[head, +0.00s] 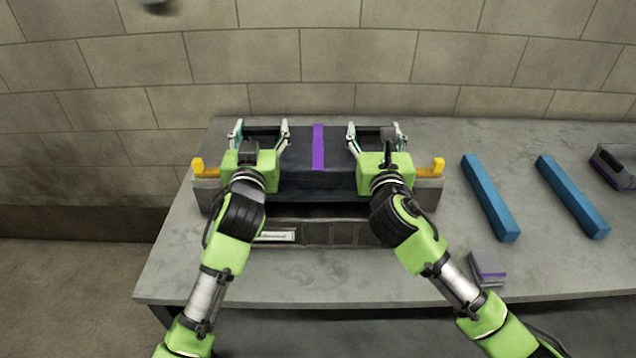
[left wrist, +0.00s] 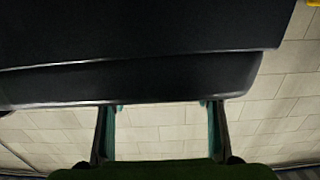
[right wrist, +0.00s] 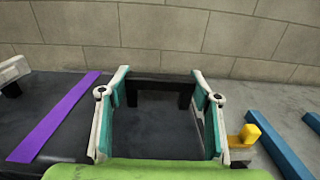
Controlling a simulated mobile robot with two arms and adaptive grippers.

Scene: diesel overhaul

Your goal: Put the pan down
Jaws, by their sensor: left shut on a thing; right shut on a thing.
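The pan (head: 297,170) is a wide dark box with a purple stripe (head: 318,147) across its top. It spans the middle of the head view. My left gripper (head: 262,135) is shut on its left part, and my right gripper (head: 376,135) is shut on its right part. In the right wrist view, a dark handle-like bar (right wrist: 160,82) lies between the fingertips. The left wrist view shows a dark face of the pan (left wrist: 140,80) above the fingers. The grippers hide part of the pan, and I cannot tell whether it touches what is under it.
A grey block with yellow end hooks (head: 437,168) lies around and below the pan. On the grey table (head: 250,286), two blue bars (head: 490,198) (head: 572,196) lie apart at the right. A small grey block (head: 487,268) and a dark part (head: 614,166) lie near them. A wall stands behind.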

